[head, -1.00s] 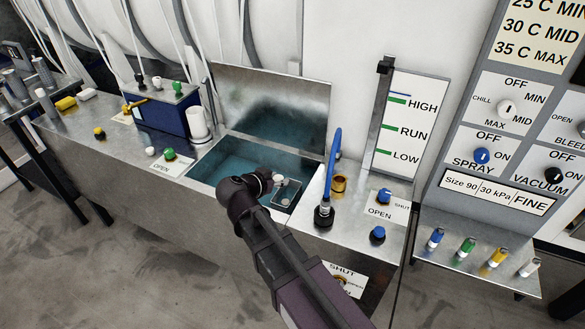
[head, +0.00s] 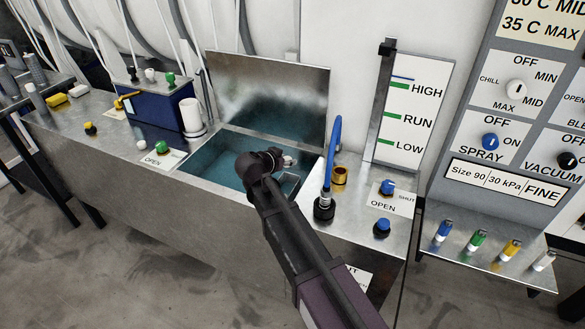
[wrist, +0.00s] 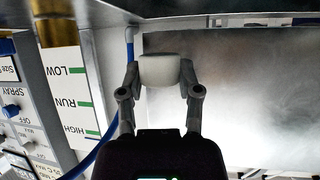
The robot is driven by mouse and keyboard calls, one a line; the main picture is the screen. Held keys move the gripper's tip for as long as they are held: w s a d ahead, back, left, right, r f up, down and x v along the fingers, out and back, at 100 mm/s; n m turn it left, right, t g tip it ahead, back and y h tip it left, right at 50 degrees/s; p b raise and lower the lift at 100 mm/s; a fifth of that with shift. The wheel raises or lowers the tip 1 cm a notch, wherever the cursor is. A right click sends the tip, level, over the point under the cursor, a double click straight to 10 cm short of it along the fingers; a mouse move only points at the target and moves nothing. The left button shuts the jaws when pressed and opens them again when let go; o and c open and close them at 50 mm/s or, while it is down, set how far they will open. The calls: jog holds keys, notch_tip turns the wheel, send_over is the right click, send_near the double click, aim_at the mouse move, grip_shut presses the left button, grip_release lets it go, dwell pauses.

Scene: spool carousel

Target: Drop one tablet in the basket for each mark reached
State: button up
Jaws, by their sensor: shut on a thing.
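My gripper (wrist: 160,75) is shut on a white tablet (wrist: 159,70), a short, thick piece held between both fingertips. In the head view my gripper (head: 284,160) is over the right part of the open tank, and the tablet (head: 290,160) shows small at its tip. The basket (head: 291,181) is a small grey box at the tank's right end, just below my gripper; my arm partly hides it and its contents are unclear. The gauge board (head: 410,105) has green marks at LOW, RUN and HIGH. A thin blue line (head: 402,78) lies just above the HIGH mark.
The tank (head: 218,168) holds bluish liquid under a raised metal lid (head: 268,92). A blue hose (head: 333,150) stands on the right counter beside a brass cup (head: 340,175) and blue knobs (head: 388,187). A white cylinder (head: 191,115) stands left of the tank, with a green knob (head: 162,147) nearby.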

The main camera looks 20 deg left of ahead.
jog(key=shift+x, duration=0.95)
jog(key=shift+a, duration=0.15)
jog(key=shift+f+b, duration=3)
jog(key=shift+b, duration=0.15)
jog(key=o, duration=1)
jog(key=shift+o, duration=0.2)
jog(key=shift+r, duration=0.1)
